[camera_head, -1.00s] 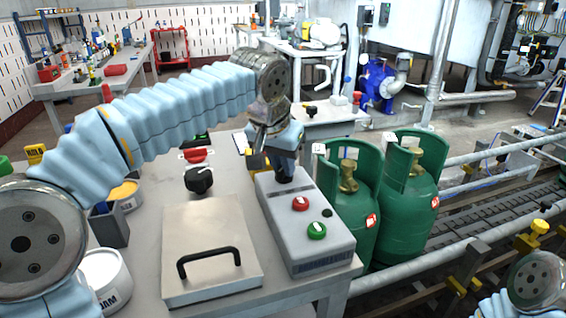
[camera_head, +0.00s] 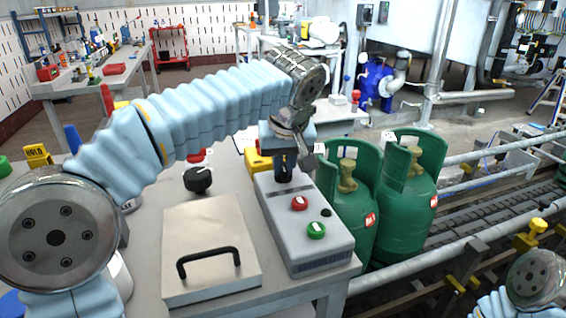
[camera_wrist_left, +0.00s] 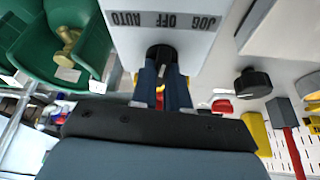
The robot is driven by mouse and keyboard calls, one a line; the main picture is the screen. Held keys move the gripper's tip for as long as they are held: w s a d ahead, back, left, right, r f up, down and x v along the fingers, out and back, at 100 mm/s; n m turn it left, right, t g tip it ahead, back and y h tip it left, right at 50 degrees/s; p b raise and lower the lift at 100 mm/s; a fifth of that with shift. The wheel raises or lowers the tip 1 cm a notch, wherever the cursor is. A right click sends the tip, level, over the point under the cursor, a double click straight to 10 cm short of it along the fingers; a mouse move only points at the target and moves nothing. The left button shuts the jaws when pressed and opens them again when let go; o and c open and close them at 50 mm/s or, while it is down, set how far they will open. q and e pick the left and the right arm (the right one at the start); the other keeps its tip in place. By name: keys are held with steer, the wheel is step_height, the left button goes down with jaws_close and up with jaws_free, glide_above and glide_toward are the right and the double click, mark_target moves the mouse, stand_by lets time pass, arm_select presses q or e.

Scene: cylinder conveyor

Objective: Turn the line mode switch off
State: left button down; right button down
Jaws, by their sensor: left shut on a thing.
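The grey control box (camera_head: 318,258) stands at the right edge of the table, with a red button (camera_head: 299,203) and a green button (camera_head: 316,230) on top. The line mode switch is at its far end, mostly hidden by my left gripper (camera_head: 285,173) in the head view. In the left wrist view the black switch (camera_wrist_left: 161,50) is between the fingers of my left gripper (camera_wrist_left: 163,78), beside the upside-down label JOG OFF AUTO (camera_wrist_left: 165,20). The gripper is shut on the switch. I cannot read its pointer's setting. My right gripper is not in view.
A metal cover with a black handle (camera_head: 208,262) lies left of the box. A black knob (camera_head: 198,180) is behind it. Green gas cylinders (camera_head: 405,195) stand close along the box's right side, by the conveyor (camera_head: 480,210).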

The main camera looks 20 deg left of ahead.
arm_select(q)
steer(key=shift+n+y, duration=0.4)
steer(key=shift+n, duration=0.4)
steer(key=c, duration=1.1)
jaws_free()
steer(key=v, duration=1.3)
steer(key=shift+r, duration=0.45)
